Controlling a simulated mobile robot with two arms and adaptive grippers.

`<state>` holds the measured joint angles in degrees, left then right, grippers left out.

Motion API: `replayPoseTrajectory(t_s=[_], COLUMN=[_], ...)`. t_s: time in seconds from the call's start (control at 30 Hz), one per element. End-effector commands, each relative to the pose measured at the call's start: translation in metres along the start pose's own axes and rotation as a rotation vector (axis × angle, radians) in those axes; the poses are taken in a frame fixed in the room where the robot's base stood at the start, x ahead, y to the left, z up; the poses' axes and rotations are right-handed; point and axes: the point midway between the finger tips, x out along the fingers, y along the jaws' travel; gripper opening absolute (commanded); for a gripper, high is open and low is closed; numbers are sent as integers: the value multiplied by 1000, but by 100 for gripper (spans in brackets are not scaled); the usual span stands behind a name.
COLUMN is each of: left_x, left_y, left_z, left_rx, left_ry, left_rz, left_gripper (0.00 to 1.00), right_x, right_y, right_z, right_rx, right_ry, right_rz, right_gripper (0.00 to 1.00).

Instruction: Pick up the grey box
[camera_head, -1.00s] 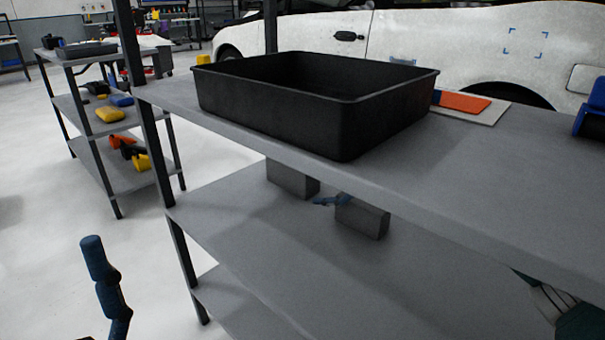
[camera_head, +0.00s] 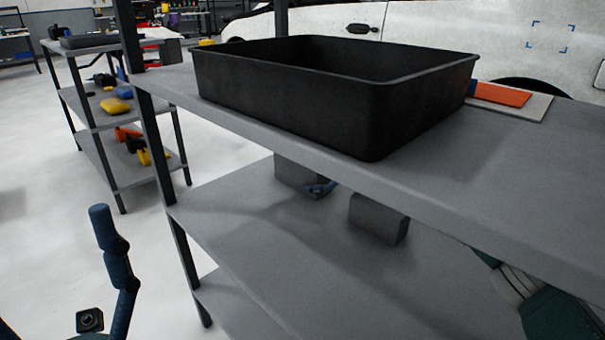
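Two grey boxes stand on the middle shelf, partly under the upper shelf's edge. One grey box (camera_head: 291,174) is at the left, its top hidden. The other grey box (camera_head: 378,219) is to the right and nearer. Blue finger-like parts, apparently my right gripper (camera_head: 320,188), show in front of the left box's right side. Contact and finger opening cannot be told, and the rest is hidden behind the upper shelf. A blue jointed finger of my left gripper (camera_head: 101,228) points up at lower left, away from the boxes, with no box visible at it.
A large black tray (camera_head: 280,98) stands on the upper shelf (camera_head: 500,180), beside an orange item (camera_head: 500,94). The upper shelf's front edge overhangs the boxes. The middle shelf (camera_head: 270,245) is clear in front. Another shelf unit (camera_head: 105,135) stands at the left.

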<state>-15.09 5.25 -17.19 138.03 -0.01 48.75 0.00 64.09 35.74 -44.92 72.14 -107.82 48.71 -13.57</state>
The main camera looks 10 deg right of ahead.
Motion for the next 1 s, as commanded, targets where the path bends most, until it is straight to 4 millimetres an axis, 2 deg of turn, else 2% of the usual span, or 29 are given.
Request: replayPoseTrajectory(t_s=[0.03,0.2,0.47,0.73,0.77,1.0], left_x=[-3,4,6,6,6,7], left_y=[0,1,1,1,1,2], left_z=[0,1,0,0,0,0], left_rx=[2,5,6,6,6,5], left_ry=[20,41,43,43,44,44], left_rz=[7,16,18,18,18,18], left_gripper=[84,84,84,84,84,84], right_x=[12,29,30,30,30,29], right_y=[1,0,-1,-1,-1,-1], right_z=[-4,-1,0,-1,2,2], right_rx=[3,2,1,1,0,0], right_ry=[0,0,1,2,-4,-3], right_rz=[2,1,0,0,0,0], right_gripper=[82,82,82,31,28,28])
